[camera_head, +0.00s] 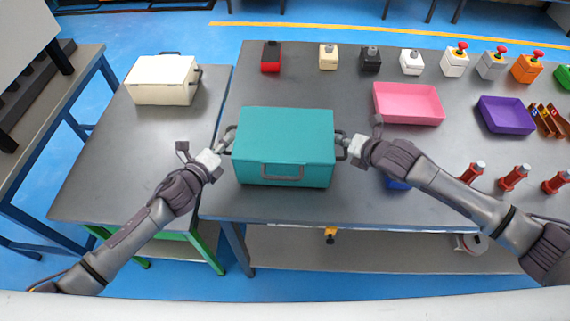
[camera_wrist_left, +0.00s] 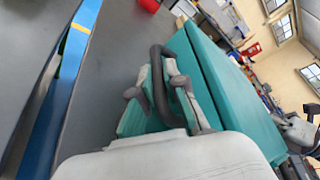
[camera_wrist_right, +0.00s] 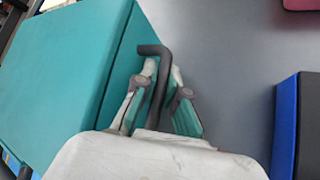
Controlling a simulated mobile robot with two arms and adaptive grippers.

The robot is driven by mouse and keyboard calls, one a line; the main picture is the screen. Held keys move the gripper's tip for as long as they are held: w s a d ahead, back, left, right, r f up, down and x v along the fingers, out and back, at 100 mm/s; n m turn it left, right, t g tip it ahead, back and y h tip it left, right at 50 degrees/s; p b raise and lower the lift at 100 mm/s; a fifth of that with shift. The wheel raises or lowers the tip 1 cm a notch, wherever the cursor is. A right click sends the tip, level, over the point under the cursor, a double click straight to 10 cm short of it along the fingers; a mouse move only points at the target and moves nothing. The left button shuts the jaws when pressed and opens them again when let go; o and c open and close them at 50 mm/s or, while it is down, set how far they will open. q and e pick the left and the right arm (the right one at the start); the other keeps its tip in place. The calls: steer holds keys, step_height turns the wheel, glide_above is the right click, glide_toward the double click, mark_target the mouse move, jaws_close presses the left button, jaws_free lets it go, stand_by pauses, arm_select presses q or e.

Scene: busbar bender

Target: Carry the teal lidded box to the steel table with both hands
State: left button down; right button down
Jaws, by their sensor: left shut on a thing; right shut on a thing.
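The teal lidded box (camera_head: 285,133) is at the left front part of the larger steel table (camera_head: 350,199), lid shut. I cannot tell whether it rests on the top or hangs just above it. My left gripper (camera_head: 222,146) is shut on its left side handle, a dark bar that shows in the left wrist view (camera_wrist_left: 158,85). My right gripper (camera_head: 347,144) is shut on the right side handle, which shows in the right wrist view (camera_wrist_right: 158,80). A front handle (camera_head: 282,171) faces me.
A cream lidded box (camera_head: 162,82) stands on the smaller table (camera_head: 110,190) at left. A pink tray (camera_head: 408,103), a purple tray (camera_head: 506,115) and a blue bin (camera_head: 397,183) lie right of the teal box. Button boxes line the back; red posts (camera_head: 472,172) stand at front right.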

arm_select(q)
steer(key=shift+a+f+b, duration=0.1)
steer(key=shift+f+b, duration=0.35)
steer(key=shift+f, duration=0.1)
arm_select(e)
steer(key=shift+d+f, duration=0.1)
steer(key=shift+f, duration=0.5)
arm_select(q)
steer(key=c, duration=1.6)
jaws_free()
steer(key=shift+f, duration=0.1)
arm_select(e)
steer(key=c, duration=1.6)
jaws_free()
steer(key=shift+f, duration=0.1)
arm_select(q)
steer(key=o, duration=0.4)
steer(key=shift+s, duration=0.1)
arm_select(e)
steer(key=o, duration=0.4)
steer(key=shift+s, duration=0.1)
arm_select(q)
steer(key=v, duration=0.7)
steer(key=shift+s+a, duration=0.1)
steer(key=shift+s, duration=0.3)
arm_select(e)
steer(key=shift+s, duration=0.1)
steer(key=v, duration=1.2)
